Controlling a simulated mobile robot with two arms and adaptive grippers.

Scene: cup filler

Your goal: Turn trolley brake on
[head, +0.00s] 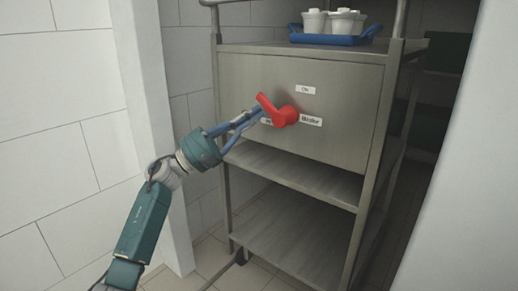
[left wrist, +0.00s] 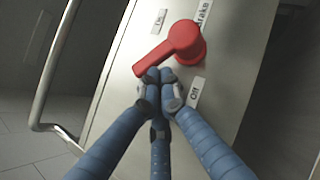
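The red brake lever (head: 284,116) is on the front panel of the metal trolley (head: 335,85). Its arm points up and left from its hub. In the left wrist view the lever (left wrist: 180,42) points down and left. An "On" label (head: 305,90) is above it, a "Brake" label (head: 311,121) is to its right, and an "Off" label (left wrist: 195,92) is partly hidden in the head view. My left gripper (head: 258,114) has its blue fingertips together just beside the lever arm. In the left wrist view the tips (left wrist: 160,75) are just below the lever; contact is unclear. My right gripper is not in view.
A blue tray (head: 330,39) with several white cups (head: 343,20) stands on the trolley top. Open shelves (head: 300,175) are below the panel. A white wall edge (head: 150,110) is close to my left arm. Dark crates (head: 445,55) are at the right back.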

